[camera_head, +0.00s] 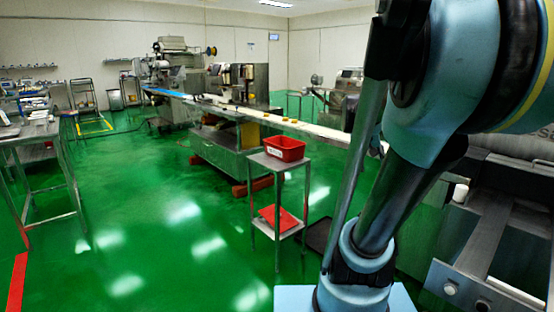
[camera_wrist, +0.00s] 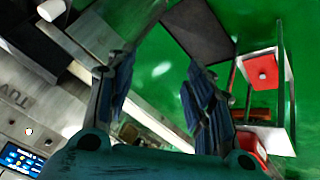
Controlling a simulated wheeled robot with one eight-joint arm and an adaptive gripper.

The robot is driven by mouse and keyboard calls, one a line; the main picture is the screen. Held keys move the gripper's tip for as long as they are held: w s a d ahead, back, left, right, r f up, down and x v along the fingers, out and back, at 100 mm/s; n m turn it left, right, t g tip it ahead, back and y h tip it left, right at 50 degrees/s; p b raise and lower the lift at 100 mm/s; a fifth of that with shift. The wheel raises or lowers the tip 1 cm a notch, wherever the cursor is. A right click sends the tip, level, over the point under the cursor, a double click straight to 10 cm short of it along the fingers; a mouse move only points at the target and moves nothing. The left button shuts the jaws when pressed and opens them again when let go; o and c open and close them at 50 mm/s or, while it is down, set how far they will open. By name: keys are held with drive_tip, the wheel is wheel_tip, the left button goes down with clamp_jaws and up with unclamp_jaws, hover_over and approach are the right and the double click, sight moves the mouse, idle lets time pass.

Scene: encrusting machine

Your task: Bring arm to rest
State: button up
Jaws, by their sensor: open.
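My arm (camera_head: 440,100) fills the right side of the head view, rising from its base on my body. In the wrist view my gripper (camera_wrist: 158,65) has its two fingers spread apart, with nothing between them. Green floor and part of the machine show past the fingers. The head view does not clearly show the gripper.
Machinery (camera_head: 500,220) is close at the right. Green floor (camera_head: 150,220) is clear at left centre.

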drive_tip(key=s+a+f+n+g+y, duration=0.1)
drive_tip(key=s+a+f+y, duration=0.1)
drive_tip(key=s+a+f, duration=0.5)
drive_tip(key=s+a+f+n+g+y, duration=0.1)
drive_tip(key=s+a+f+n+y, duration=0.1)
drive_tip(key=s+a+f, duration=0.5)
drive_tip(key=s+y, duration=0.1)
drive_tip(key=s, duration=0.3)
drive_tip(key=shift+f+g, duration=0.3)
drive_tip(key=shift+f, duration=0.05)
drive_tip(key=shift+w+f, duration=0.2)
drive_tip(key=shift+w, duration=0.25)
